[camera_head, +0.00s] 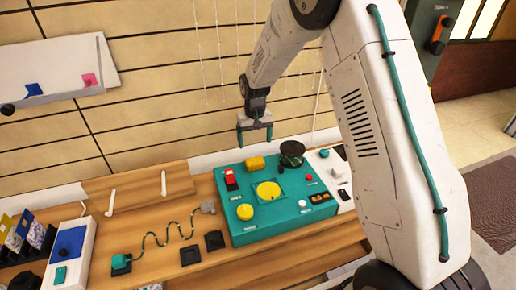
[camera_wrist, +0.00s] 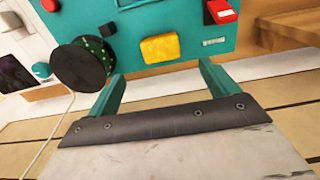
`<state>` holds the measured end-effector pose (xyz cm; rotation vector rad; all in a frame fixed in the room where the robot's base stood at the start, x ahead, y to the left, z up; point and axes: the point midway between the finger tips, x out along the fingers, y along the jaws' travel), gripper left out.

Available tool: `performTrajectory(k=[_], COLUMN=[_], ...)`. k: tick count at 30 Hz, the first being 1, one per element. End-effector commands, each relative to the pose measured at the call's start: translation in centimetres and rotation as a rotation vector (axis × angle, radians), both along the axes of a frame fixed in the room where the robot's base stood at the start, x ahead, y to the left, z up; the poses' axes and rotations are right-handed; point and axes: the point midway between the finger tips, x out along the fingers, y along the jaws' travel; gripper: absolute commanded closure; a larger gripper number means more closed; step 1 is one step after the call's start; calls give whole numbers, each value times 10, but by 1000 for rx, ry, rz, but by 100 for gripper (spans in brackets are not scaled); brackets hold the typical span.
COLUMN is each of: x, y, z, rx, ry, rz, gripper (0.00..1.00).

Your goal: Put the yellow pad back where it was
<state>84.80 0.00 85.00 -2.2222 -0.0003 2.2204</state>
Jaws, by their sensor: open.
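The yellow pad (camera_head: 255,163) is a small rounded block at the back edge of the teal panel box (camera_head: 290,228). In the wrist view the yellow pad (camera_wrist: 160,47) lies on the teal box (camera_wrist: 175,18), ahead of the fingers. My gripper (camera_head: 255,143) is open with nothing between its fingers. It hangs above and behind the pad, apart from it. In the wrist view my gripper (camera_wrist: 161,82) shows both teal fingers spread, with the pad between their lines.
The box also carries a yellow disc (camera_head: 268,190), a yellow knob (camera_head: 245,211), a red switch (camera_head: 230,179) and a dark spool (camera_head: 291,153), which stands close to the pad. A white panel (camera_head: 327,165) adjoins on the right. The wooden bench (camera_head: 185,222) holds a teal cable (camera_head: 160,240).

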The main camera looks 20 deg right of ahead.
Motion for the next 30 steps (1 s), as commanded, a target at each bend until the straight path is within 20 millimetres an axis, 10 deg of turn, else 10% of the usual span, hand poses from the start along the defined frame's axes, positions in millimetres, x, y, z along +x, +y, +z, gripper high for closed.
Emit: performTrajectory(k=[8, 13, 21, 30], x=[-4, -33, -124, -246], y=[-1, -5, -15, -24], z=[15, 71, 175, 243], rx=[0, 1, 0, -1], ry=[-4, -20, -47, -75], rz=[0, -1, -1, -1], gripper=[14, 14, 14, 14])
